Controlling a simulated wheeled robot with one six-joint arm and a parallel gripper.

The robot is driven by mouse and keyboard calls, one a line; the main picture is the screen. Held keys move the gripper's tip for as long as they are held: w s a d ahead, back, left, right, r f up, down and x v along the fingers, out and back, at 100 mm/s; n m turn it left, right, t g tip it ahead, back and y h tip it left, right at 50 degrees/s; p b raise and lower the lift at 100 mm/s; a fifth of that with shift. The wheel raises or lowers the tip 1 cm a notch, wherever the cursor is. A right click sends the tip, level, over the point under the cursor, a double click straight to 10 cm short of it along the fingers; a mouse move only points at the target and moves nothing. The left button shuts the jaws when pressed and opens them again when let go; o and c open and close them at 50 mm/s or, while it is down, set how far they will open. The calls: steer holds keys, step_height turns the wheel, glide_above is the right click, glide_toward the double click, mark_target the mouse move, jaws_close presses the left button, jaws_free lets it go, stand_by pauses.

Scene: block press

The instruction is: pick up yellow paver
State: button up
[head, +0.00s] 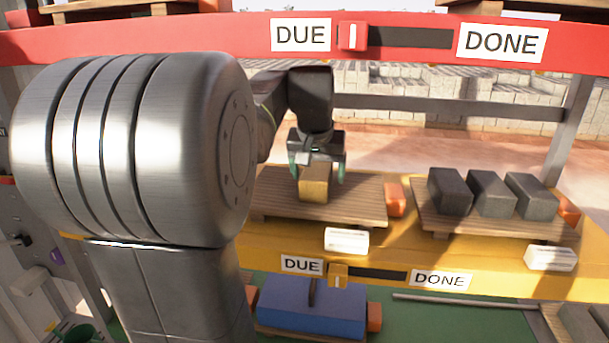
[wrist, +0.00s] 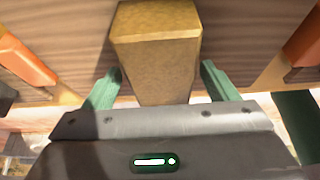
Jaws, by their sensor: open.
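The yellow paver (head: 314,187) stands on a wooden pallet on the yellow shelf, in the middle of the head view. It also shows in the wrist view (wrist: 155,55), upper middle, between the two green fingers. My gripper (head: 318,172) is open around the paver from above, one finger to each side. In the wrist view my gripper (wrist: 158,88) shows a gap between each finger and the paver. The paver's upper part is partly hidden by my gripper in the head view.
A second pallet (head: 440,222) to the right holds three dark pavers (head: 490,194). Orange blocks (head: 394,198) sit at the pallet edges. A red beam (head: 420,58) with DUE and DONE labels crosses above. A blue block (head: 312,306) lies on the level below.

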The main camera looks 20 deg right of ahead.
steer(key=shift+w+f, duration=0.1)
steer(key=shift+f, duration=0.35)
steer(key=shift+f, duration=0.25)
stand_by(0.4)
steer(key=c, duration=1.4)
steer(key=shift+r, duration=0.1)
steer(key=c, duration=0.3)
